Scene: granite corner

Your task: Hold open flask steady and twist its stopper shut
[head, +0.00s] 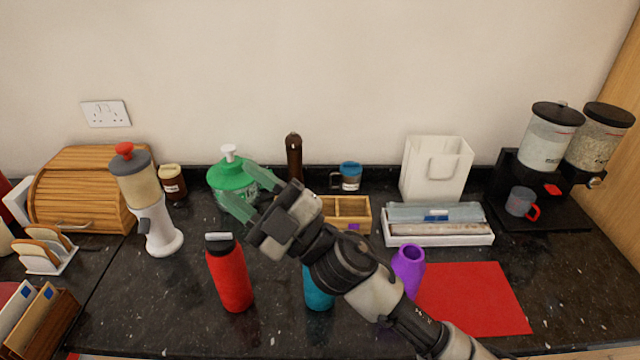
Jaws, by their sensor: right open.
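A red flask (229,276) stands upright with a dark stopper with a pale top (219,239) on it. A teal flask (319,291) stands right of it, its upper part hidden behind my right arm. A purple flask (408,262) stands further right with an open mouth and no stopper; its lower part is partly behind my arm. My right gripper (235,180) is open and empty, its pale green fingers spread above and behind the red flask, overlapping the green jug in the picture. I see no loose stopper. My left gripper is not in view.
Along the back stand a green jug (227,176), a pepper mill (294,158), a blue-topped mug (349,177), a wooden box (345,210) and a white bag (436,168). A dispenser (151,215) stands left. A red mat (474,299) lies bare at right.

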